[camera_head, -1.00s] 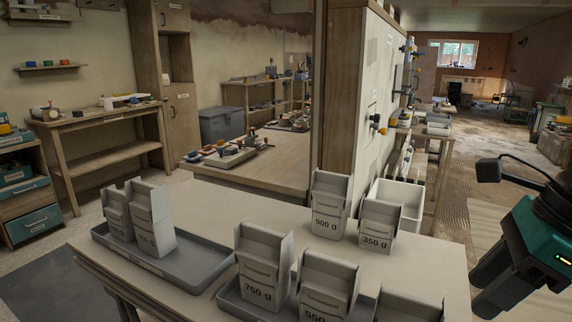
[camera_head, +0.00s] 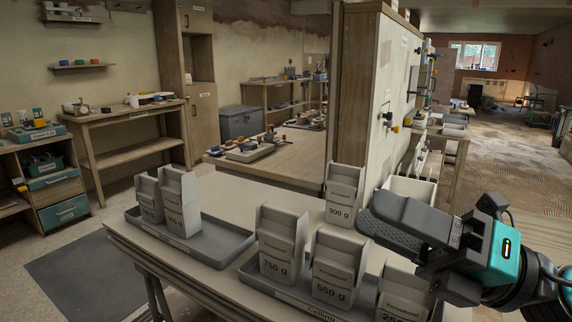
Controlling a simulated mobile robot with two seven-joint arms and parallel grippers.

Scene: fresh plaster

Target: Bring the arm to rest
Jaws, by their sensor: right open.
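My right gripper (camera_head: 374,222) reaches in from the right edge, its dark fingers pointing left above the right part of the worktable (camera_head: 232,187). It is open, and nothing shows between its fingers. The fingers are close in the picture to the grey 900 g box (camera_head: 344,188); I cannot tell the gap in depth. The 350 g box is hidden behind the gripper. A 550 g box (camera_head: 338,268) and another box (camera_head: 402,296) stand below the gripper in the picture. My left gripper is not in view.
A 750 g box (camera_head: 282,244) stands on the front tray (camera_head: 262,284). Two more boxes (camera_head: 180,205) stand on the left tray (camera_head: 218,240). A white bin (camera_head: 408,188) and a tall panel (camera_head: 385,90) are behind. Open floor lies at right.

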